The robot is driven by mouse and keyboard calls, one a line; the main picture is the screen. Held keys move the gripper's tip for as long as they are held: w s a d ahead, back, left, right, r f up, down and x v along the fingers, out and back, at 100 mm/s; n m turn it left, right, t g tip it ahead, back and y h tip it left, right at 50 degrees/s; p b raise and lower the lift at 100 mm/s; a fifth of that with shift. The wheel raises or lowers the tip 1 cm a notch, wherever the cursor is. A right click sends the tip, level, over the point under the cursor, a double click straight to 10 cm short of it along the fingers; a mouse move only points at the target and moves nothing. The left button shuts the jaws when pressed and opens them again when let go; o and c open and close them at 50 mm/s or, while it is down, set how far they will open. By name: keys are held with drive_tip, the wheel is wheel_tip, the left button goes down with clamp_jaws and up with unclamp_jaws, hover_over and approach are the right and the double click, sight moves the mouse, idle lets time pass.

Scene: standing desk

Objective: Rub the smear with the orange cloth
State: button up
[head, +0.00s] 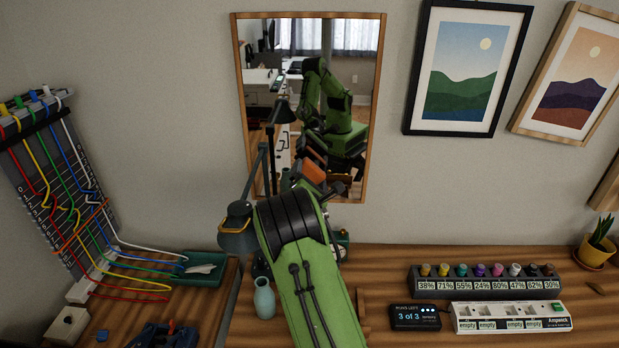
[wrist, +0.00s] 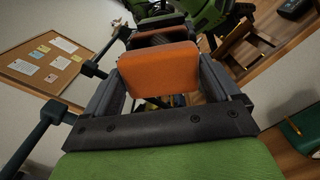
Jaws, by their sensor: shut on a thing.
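My gripper (wrist: 163,78) is shut on the orange cloth (wrist: 160,68), which shows as a flat pad between the two fingers in the wrist view. In the head view my gripper (head: 318,188) is at the end of the outstretched arm, in front of the lower part of the wood-framed mirror (head: 237,110). An orange patch shows there too, but I cannot tell whether it is the cloth or its reflection. I cannot make out a smear in either view; my arm hides part of the mirror's lower edge. Whether the cloth touches the glass is unclear.
A desk lamp (head: 238,230) stands close left of my arm, with a pale blue vase (head: 264,298) nearby. A cable rack (head: 60,190) is at the left. A battery tester row (head: 485,290) and power strip (head: 512,318) lie at the right.

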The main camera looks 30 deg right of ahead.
sight(324, 166)
drive_tip(key=shift+p+x, duration=0.6)
drive_tip(key=shift+x, duration=0.3)
drive_tip(key=shift+s+d+p, duration=0.45)
drive_tip(key=shift+s+d, duration=0.2)
drive_tip(key=shift+d, duration=0.15)
drive_tip(key=shift+s+d+p, duration=0.4)
drive_tip(key=shift+s+d, duration=0.25)
drive_tip(key=shift+d, duration=0.2)
drive_tip(key=shift+w+a+r+b, duration=0.1)
drive_tip(key=shift+w+a+b, duration=0.35)
drive_tip(key=shift+w+a, duration=0.35)
drive_tip(key=shift+w+a+r+b, duration=0.1)
drive_tip(key=shift+w+a+b, duration=0.4)
drive_tip(key=shift+a, duration=0.35)
drive_tip(key=shift+s+a+f+b, duration=0.2)
drive_tip(key=shift+s+a+b, duration=0.1)
drive_tip(key=shift+b, duration=0.05)
drive_tip(key=b+v, duration=0.2)
drive_tip(key=v, duration=0.2)
drive_tip(key=shift+s+a, duration=0.15)
drive_tip(key=shift+s, duration=0.2)
drive_tip(key=shift+s+a+b, duration=0.1)
drive_tip(key=shift+b, duration=0.2)
